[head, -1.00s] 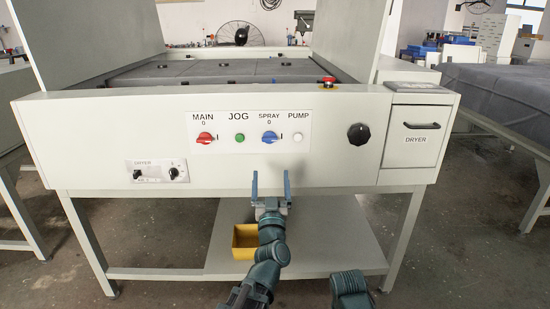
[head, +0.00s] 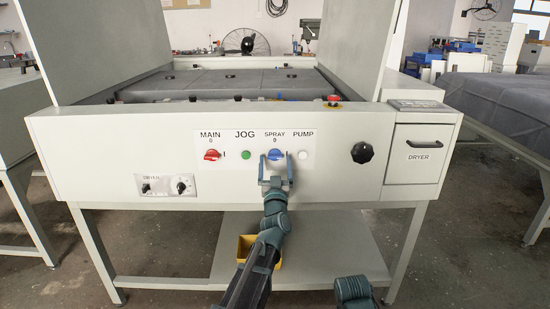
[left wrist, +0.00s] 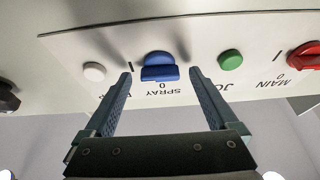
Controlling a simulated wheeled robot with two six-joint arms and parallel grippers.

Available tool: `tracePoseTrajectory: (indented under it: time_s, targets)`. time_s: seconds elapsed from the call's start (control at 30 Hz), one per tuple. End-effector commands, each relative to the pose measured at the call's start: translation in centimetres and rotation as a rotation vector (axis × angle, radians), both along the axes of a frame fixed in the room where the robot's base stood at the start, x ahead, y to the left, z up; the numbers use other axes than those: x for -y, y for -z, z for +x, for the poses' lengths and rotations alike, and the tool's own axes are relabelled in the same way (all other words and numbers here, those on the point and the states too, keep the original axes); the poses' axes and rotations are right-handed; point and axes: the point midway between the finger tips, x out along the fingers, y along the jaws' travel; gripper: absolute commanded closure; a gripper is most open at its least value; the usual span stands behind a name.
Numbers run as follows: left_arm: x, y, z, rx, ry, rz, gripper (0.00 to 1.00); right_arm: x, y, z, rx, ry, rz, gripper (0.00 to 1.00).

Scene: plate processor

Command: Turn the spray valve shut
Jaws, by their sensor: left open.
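The spray valve is a blue knob (head: 274,155) on the white front panel, under the SPRAY label. It also shows in the left wrist view (left wrist: 160,68), upside down, with its ridge lying across, towards the I mark rather than the 0. My left gripper (head: 276,163) is open in front of the panel. In the left wrist view its fingertips (left wrist: 161,76) appear on either side of the knob, with a gap at each side. Whether they reach its depth is unclear. My right gripper is out of view.
A red MAIN knob (head: 212,155) and a green JOG button (head: 246,154) sit left of the valve. A white PUMP button (head: 303,155) is close on its right, with a black knob (head: 362,152) farther right. A yellow bin (head: 246,248) stands below.

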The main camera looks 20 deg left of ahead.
Motion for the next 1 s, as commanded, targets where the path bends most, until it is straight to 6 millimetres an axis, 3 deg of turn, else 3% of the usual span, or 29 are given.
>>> tracePoseTrajectory:
  time_s: [0.43, 0.9, 1.0]
  targets:
    - [-0.23, -0.30, 0.73, 0.000, 0.000, 0.001, 0.07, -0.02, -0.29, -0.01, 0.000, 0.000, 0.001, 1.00]
    - [-0.22, -0.30, 0.72, 0.000, 0.000, 0.001, 0.92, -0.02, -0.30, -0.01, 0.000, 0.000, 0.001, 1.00]
    - [-0.21, -0.31, 0.72, 0.000, -0.001, -0.001, 0.93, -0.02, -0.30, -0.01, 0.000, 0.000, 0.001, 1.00]
